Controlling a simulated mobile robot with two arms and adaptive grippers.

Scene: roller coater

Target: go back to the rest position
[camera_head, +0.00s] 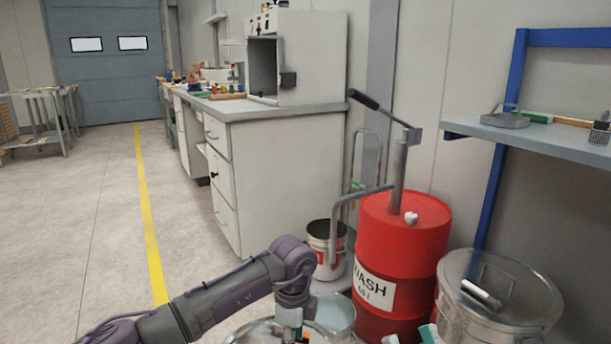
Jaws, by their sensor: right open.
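A red wash drum (400,245) with a hand pump stands right of my gripper. A lidded metal pot (495,310) is farther right, below a wall shelf (540,132). A bucket (326,245) stands by the white cabinet (285,170).

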